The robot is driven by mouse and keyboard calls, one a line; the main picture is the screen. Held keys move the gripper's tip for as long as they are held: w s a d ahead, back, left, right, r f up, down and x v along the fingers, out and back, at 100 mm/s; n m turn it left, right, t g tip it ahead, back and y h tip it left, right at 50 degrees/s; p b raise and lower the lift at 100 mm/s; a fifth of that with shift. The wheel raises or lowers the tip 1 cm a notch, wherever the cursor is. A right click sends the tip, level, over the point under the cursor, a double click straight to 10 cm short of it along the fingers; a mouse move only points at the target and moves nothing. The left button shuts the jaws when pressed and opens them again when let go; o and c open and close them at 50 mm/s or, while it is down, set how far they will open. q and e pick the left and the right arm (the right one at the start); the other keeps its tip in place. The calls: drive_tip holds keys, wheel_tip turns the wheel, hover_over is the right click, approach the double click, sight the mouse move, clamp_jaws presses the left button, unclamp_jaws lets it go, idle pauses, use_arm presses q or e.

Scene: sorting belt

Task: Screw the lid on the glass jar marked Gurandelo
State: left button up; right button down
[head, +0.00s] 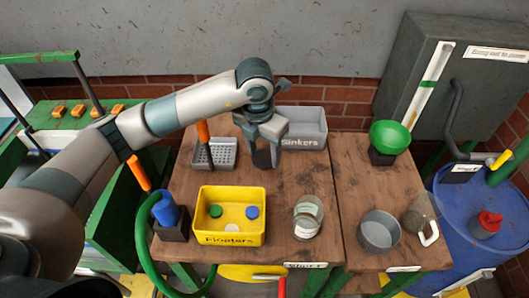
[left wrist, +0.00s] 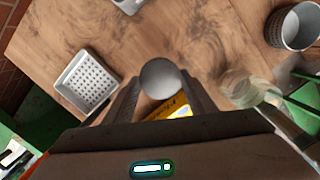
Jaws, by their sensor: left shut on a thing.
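My left gripper (head: 264,146) is shut on a round, flat grey disc, which looks like the lid (head: 262,159). It hangs above the wooden table, behind the yellow bin. In the left wrist view the lid (left wrist: 160,78) sits between the two fingertips. A clear glass jar (head: 307,217) stands upright on the table, in front and to the right of my gripper and apart from it. The jar also shows in the left wrist view (left wrist: 238,88). Its marking is too small to read. My right gripper is not in view.
A yellow bin (head: 230,239) marked Floaters holds several caps. A perforated grey tray (head: 225,162) and a grey bin (head: 315,142) marked Sinkers are at the back. The table between lid and jar is clear.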

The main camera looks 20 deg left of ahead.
use_arm(q)
drive_tip(key=m, duration=0.2)
drive_tip(key=s+m, duration=0.1)
drive_tip(key=shift+a+r, duration=0.15)
drive_tip(key=shift+r, duration=0.15)
drive_tip(key=m, duration=0.1)
drive_tip(key=s+m, duration=0.1)
drive_tip(key=m, duration=0.3)
drive_tip(key=shift+s+a+r+g+h, duration=0.2)
drive_tip(key=shift+s+r+g+h, duration=0.1)
drive_tip(key=shift+r+h, duration=0.1)
drive_tip(key=m, duration=0.2)
drive_tip(key=s+m, duration=0.1)
drive_tip(key=m, duration=0.1)
drive_tip(key=shift+a+r+g, duration=0.15)
drive_tip(key=shift+r+g, duration=0.1)
drive_tip(key=shift+g, duration=0.05)
drive_tip(key=s+a+r+m+g+y, duration=0.1)
drive_tip(key=s+m, duration=0.6)
drive_tip(key=m, duration=1.3)
drive_tip(key=shift+s+a+r+g, duration=0.3)
drive_tip(key=shift+s+a+r, duration=0.05)
drive_tip(key=shift+a+r, duration=0.5)
